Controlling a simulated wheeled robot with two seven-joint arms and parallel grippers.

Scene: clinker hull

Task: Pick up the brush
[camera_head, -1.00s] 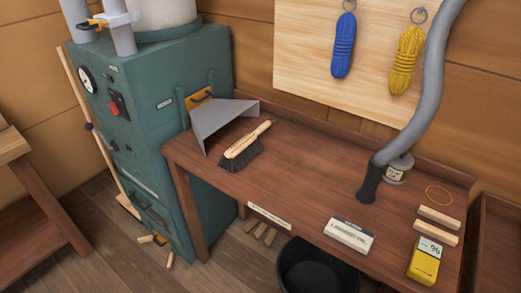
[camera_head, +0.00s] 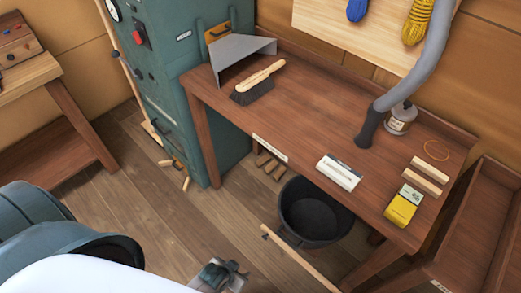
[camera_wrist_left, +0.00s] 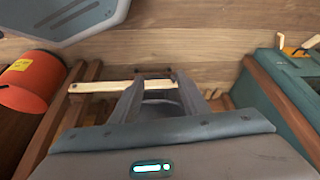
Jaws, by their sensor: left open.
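The brush (camera_head: 262,78), with a pale wooden handle and dark bristles, lies on the brown workbench (camera_head: 310,110) towards its left end, in front of a grey metal dustpan-like scoop (camera_head: 238,50). My left gripper (camera_head: 222,274) is at the bottom of the head view, low and in front of the bench, well apart from the brush. In the left wrist view its two fingers (camera_wrist_left: 155,80) are spread, with a pale wooden bar showing at their tips; I cannot tell how far off the bar is. The brush is not seen in the wrist view. My right gripper is not in view.
A grey hose (camera_head: 428,65) hangs over the bench. A white labelled box (camera_head: 339,173), a yellow meter (camera_head: 402,207) and wooden blocks (camera_head: 428,172) lie on its right half. A black bucket (camera_head: 314,212) stands below. A green cabinet (camera_head: 190,95) stands at the left.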

